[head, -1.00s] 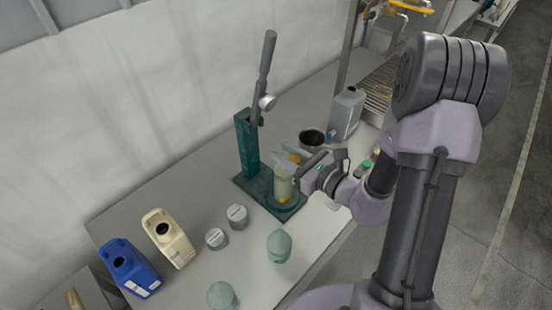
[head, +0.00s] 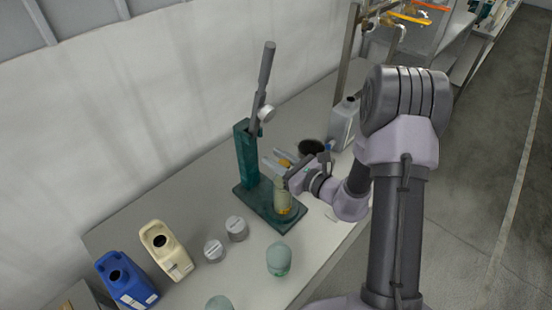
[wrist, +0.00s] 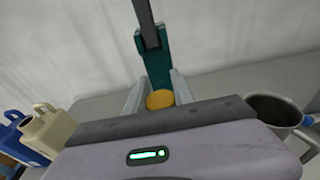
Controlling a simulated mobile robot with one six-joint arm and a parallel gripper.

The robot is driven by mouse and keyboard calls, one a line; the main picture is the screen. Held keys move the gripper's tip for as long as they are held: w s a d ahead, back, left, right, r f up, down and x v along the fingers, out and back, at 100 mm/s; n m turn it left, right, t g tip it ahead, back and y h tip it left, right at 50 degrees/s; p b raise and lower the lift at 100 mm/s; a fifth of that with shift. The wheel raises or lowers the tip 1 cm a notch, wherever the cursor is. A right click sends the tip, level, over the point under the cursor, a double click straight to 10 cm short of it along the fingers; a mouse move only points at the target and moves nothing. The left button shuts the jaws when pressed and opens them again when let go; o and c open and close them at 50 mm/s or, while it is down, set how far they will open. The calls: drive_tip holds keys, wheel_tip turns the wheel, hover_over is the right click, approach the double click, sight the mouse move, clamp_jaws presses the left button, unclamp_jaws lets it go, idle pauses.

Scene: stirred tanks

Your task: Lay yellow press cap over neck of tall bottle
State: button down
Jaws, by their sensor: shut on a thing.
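The yellow press cap (wrist: 160,99) is between the two grey fingers of my gripper (wrist: 158,92) in the wrist view. In the head view my gripper (head: 277,160) holds the cap (head: 286,163), partly hidden by a finger, beside the press column. The tall bottle (head: 283,194), pale with yellowish contents, stands upright on the base of the green lever press (head: 246,155). The gripper is close to the bottle's top, and its wrist hides part of that area. I cannot tell whether the cap touches the neck. The bottle is hidden in the wrist view.
A blue jug (head: 127,281) and a cream jug (head: 166,250) stand at the table's left. A dark-mouthed pot (wrist: 273,112) and a grey canister (head: 343,124) are to the right.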

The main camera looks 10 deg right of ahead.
drive_tip(key=shift+f, duration=0.3)
drive_tip(key=c, duration=1.1)
unclamp_jaws()
drive_tip(key=shift+r, duration=0.1)
